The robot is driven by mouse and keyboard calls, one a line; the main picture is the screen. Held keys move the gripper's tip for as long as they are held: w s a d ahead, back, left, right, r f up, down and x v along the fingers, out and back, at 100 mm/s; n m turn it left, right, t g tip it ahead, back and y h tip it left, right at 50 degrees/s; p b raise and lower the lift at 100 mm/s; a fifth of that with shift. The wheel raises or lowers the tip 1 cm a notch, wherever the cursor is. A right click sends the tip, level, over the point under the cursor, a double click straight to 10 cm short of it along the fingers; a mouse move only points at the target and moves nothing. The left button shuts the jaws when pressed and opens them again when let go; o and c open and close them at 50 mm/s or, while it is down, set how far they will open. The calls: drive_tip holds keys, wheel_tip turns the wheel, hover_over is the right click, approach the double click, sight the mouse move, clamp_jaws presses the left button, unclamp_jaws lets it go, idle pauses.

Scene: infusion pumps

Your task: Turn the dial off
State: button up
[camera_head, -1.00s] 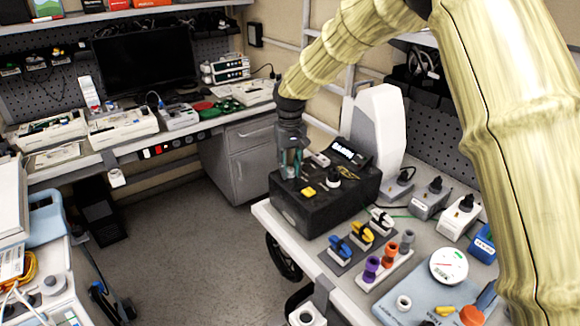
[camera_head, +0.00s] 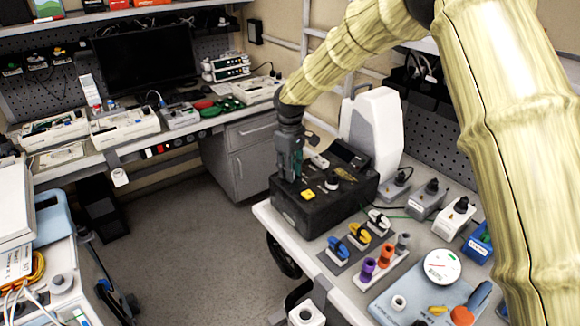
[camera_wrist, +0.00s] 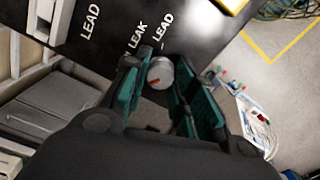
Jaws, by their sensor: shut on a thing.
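In the wrist view a round silver-grey dial (camera_wrist: 160,72) with a small orange-red mark sits on the black panel, beside the printed words LEAK and LEAD. The teal fingers of my gripper (camera_wrist: 160,92) are on both sides of this dial and shut on it. The dial's lower side is partly hidden by the fingers. The display (camera_head: 349,154) on the box looks dark.
A yellow button (camera_head: 308,195) and a light knob (camera_head: 332,184) are close to my gripper on the box top. A tall white unit (camera_head: 374,130) stands behind. Coloured connectors (camera_head: 368,268) and a round gauge (camera_head: 442,267) are to the front right. Open floor lies left.

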drive_tip(key=shift+n, duration=0.5)
drive_tip(key=o, duration=1.1)
drive_tip(key=shift+c, duration=0.2)
drive_tip(key=shift+r, duration=0.1)
wheel_tip(320, 180, up, 12)
